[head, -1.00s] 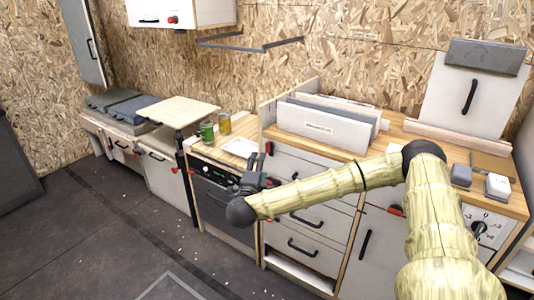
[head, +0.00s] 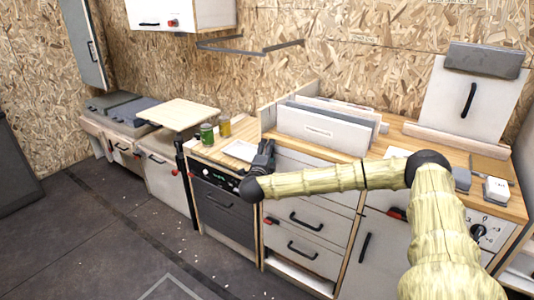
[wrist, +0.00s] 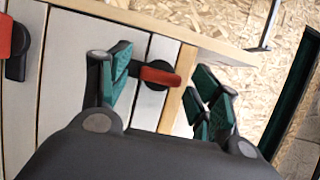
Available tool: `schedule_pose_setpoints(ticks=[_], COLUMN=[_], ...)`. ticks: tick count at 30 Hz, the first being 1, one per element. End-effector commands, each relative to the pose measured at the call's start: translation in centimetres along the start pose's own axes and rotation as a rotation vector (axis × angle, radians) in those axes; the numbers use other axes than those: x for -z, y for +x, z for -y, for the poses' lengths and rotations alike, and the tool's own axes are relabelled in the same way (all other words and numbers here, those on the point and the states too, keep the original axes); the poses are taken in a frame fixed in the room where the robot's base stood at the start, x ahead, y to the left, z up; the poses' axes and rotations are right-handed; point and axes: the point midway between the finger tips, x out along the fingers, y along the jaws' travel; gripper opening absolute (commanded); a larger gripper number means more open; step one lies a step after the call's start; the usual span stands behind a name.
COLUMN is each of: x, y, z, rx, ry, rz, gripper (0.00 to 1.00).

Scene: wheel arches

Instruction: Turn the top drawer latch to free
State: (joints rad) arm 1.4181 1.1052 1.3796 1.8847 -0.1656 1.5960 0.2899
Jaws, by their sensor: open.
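The top drawer latch (wrist: 162,77), a red handle on a round black base, shows in the wrist view on a pale drawer front. Its red end points right and overlaps a light wood strip. My gripper (wrist: 156,72) is open, with green-padded fingers on either side of the latch; I cannot tell whether either finger touches it. In the head view my gripper (head: 263,155) is at the upper left corner of the drawer cabinet and hides this latch. The top drawer front (head: 303,160) is partly behind my arm.
A second red latch (wrist: 12,40) lies at the left in the wrist view, turned differently. Below in the head view are drawers with black handles (head: 306,220). An oven-like unit (head: 222,208) stands to the left. A file box (head: 322,130) stands on the counter.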

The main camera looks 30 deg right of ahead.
Motion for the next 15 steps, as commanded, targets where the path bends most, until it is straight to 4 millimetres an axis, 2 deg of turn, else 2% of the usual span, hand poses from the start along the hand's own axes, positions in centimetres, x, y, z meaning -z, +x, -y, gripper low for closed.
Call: schedule_pose_setpoints(ticks=[9,15], x=[0.01,0.03], y=[0.18,0.19], z=[-0.04,-0.01], rx=[0.000,0.000], ry=[-0.001,-0.001], rz=[0.000,0.000], gripper=[0.62,0.26])
